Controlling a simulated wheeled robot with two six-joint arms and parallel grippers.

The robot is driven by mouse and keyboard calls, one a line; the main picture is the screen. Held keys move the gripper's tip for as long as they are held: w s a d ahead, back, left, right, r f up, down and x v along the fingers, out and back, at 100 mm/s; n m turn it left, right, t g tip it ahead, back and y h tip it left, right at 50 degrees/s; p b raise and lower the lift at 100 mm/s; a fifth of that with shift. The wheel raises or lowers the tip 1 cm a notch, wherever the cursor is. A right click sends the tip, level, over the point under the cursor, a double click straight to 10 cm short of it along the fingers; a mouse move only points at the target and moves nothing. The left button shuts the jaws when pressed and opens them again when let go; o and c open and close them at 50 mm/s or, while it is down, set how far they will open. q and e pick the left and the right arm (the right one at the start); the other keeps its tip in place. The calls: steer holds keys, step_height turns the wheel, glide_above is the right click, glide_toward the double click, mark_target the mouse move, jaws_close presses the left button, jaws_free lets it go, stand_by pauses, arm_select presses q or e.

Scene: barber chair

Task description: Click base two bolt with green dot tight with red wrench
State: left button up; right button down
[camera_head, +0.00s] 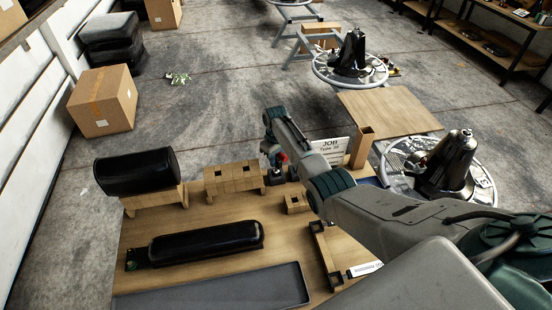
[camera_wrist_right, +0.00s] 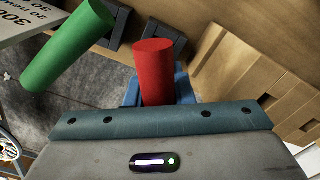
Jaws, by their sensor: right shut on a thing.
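My right arm reaches over the wooden table, and its right gripper (camera_head: 277,165) is near the table's far edge. In the right wrist view the red cylindrical handle of the red wrench (camera_wrist_right: 153,70) stands between the blue fingers, and the gripper is shut on it. The wrench's head is hidden. Two chair bases with dark columns stand on round metal rings: a near one (camera_head: 447,165) at the right and a farther one (camera_head: 352,58) at the top. I cannot tell which is base two. No green-dot bolt can be made out. My left gripper is out of view.
A green handle (camera_wrist_right: 68,45) is close beside the red one. A JOB sign (camera_head: 334,151) and wooden post (camera_head: 361,147) stand right of my gripper. Black cushions (camera_head: 205,243), wooden blocks and a grey tray (camera_head: 220,290) occupy the table. A wooden board (camera_head: 390,110) lies between the bases.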

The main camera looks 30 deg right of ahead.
steer(key=shift+f+b, duration=0.65)
steer(key=shift+f, duration=0.25)
steer(key=c, duration=1.2)
jaws_free()
steer(key=shift+o, duration=0.2)
